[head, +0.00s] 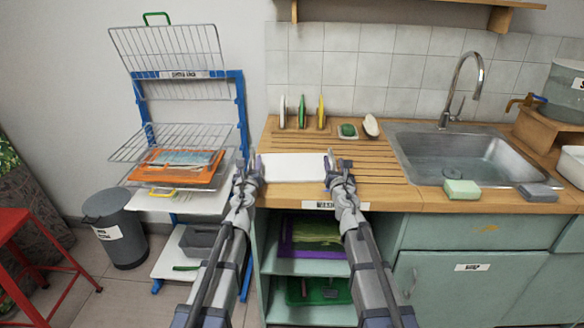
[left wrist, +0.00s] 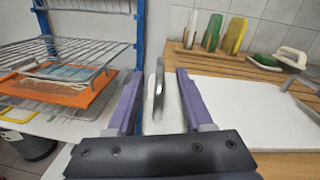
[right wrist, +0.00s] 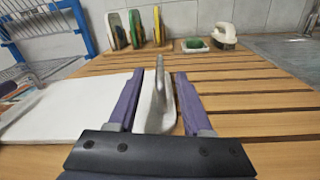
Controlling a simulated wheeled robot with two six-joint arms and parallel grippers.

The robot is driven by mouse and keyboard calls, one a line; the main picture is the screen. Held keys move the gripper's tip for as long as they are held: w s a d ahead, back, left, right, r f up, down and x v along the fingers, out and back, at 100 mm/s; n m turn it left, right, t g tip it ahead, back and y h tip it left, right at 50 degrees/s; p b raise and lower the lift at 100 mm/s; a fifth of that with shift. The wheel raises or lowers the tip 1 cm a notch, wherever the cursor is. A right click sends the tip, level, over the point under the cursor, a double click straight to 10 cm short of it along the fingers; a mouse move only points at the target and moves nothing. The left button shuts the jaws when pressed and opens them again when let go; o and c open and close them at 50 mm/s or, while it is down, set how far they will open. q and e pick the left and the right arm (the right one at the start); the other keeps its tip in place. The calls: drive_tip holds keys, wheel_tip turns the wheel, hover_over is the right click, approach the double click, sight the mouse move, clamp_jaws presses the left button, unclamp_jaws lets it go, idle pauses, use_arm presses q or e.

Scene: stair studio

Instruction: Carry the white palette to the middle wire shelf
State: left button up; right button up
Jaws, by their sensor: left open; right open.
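The white palette (head: 291,167) lies flat on the wooden counter, with an upright grey-white handle at each end. The left wrist view shows one handle (left wrist: 159,92) between the parted purple fingers of my left gripper (head: 249,166), which is open. The right wrist view shows the other handle (right wrist: 157,98) between the fingers of my right gripper (head: 340,166), also open. Neither gripper is visibly clamped on a handle. The blue-framed rack (head: 240,105) stands left of the counter. A flat wire shelf (head: 185,137) sits mid-rack, below upward-tilted wire shelves (head: 168,48).
Orange boards (head: 165,173) lie low on the rack, under the flat wire shelf. Colored boards (head: 302,112) stand behind the palette, near a soap dish (head: 348,131). The sink (head: 465,155) is to the right. A grey bin (head: 115,225) and red stool (head: 25,235) stand left.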

use_arm(q)
drive_tip(key=shift+w+a, duration=0.1)
drive_tip(key=shift+w, duration=1.1)
use_arm(e)
drive_tip(key=shift+w, duration=1.2)
use_arm(q)
drive_tip(key=shift+c, duration=0.3)
use_arm(e)
drive_tip(key=shift+c, duration=0.4)
use_arm(q)
drive_tip(key=c, duration=0.7)
use_arm(e)
clamp_jaws()
use_arm(q)
clamp_jaws()
use_arm(e)
drive_tip(key=shift+a, duration=0.15)
